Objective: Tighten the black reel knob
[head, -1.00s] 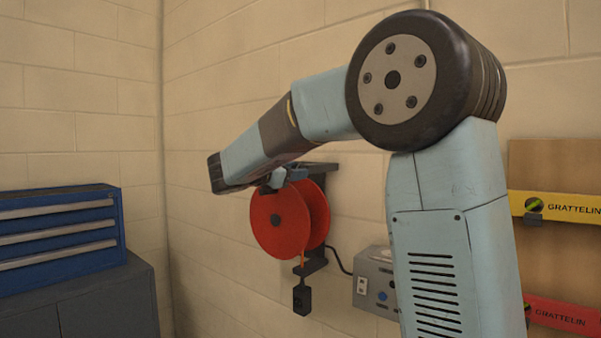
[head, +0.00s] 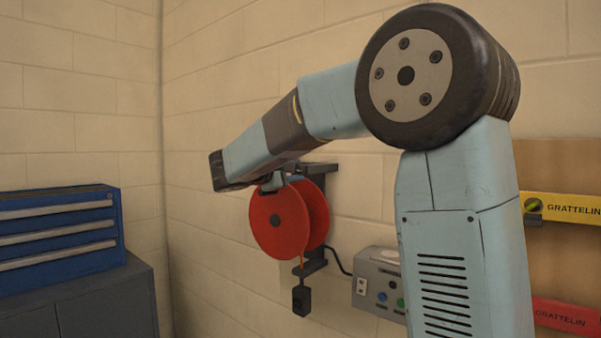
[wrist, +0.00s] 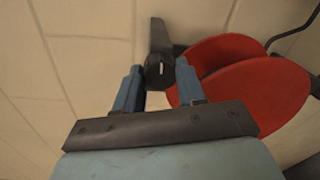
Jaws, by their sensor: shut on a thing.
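The red cable reel (head: 277,224) hangs on a dark wall bracket (head: 318,168), and its red discs (wrist: 260,95) also show at the right of the wrist view. The black reel knob (wrist: 159,73) sits beside the reel, with a short pale mark on its face. My gripper (wrist: 158,76) has one blue finger on each side of the knob and is shut on it. In the head view my gripper (head: 274,183) is at the top of the reel, under my forearm, and the knob is hidden there.
A control box (head: 380,282) with coloured buttons is on the wall right of the reel. A black plug (head: 301,299) hangs below the reel. A blue drawer chest (head: 60,238) stands on a grey cabinet at left. Yellow (head: 562,207) and red levels hang at right.

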